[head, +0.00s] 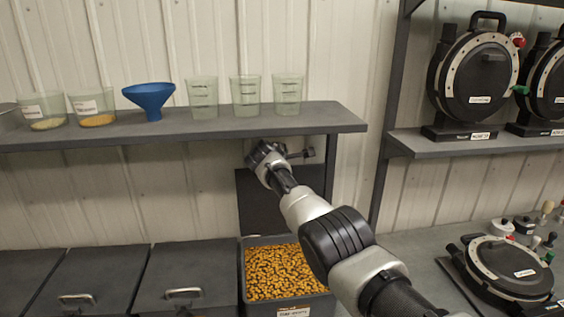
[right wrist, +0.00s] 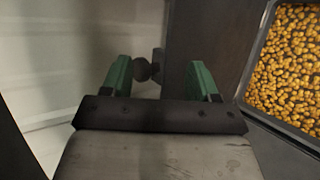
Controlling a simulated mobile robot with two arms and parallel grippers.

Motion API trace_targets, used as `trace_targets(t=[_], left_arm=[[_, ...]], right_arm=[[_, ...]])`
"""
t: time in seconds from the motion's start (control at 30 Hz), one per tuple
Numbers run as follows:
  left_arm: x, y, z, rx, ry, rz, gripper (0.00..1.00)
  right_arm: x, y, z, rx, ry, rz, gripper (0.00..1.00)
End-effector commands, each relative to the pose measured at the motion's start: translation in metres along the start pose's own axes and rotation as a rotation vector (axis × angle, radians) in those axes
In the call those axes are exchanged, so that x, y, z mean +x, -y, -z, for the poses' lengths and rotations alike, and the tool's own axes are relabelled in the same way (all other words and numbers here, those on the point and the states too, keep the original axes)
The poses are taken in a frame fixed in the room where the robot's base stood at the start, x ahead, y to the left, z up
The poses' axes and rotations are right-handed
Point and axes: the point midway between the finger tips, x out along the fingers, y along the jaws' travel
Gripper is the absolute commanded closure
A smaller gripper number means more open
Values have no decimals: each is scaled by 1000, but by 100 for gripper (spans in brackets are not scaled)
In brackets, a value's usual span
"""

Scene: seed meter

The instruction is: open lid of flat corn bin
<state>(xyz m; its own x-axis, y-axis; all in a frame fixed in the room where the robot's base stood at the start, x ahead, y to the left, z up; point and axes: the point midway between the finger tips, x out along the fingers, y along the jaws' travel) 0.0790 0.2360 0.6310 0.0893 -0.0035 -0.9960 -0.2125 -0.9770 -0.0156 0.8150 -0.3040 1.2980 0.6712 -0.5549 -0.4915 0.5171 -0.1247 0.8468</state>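The corn bin (head: 243,280) stands open at the bottom middle of the head view, full of yellow corn kernels (head: 285,268), with a label on its front too small to read surely. Its dark lid (head: 255,205) stands upright behind the bin, partly hidden by my right arm. My right gripper (head: 264,156) is above the bin, near the lid's top edge under the shelf. In the right wrist view its two green fingers (right wrist: 160,80) are apart, with a dark round knob (right wrist: 146,69) seen beyond the gap. The kernels also show there (right wrist: 290,65). My left gripper is not in view.
Closed dark bins (head: 190,265) with handles stand to the left. A shelf (head: 230,128) just above my gripper holds several cups and a blue funnel (head: 150,97). Round seed meters (head: 478,75) stand on the right shelf, and another (head: 505,265) lies on the bench.

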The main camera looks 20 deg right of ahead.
Motion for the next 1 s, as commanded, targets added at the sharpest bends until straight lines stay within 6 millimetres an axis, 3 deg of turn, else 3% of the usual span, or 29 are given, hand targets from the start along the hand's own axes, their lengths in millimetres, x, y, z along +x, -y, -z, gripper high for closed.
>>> trace_targets(t=[0.47, 0.73, 1.0], left_arm=[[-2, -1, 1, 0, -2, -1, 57], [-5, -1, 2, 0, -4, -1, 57], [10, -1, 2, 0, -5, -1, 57]], right_arm=[[-5, 2, 1, -1, 2, 3, 45], [-25, 1, 0, 1, 0, 0, 45], [-55, 2, 1, 2, -2, -3, 45]])
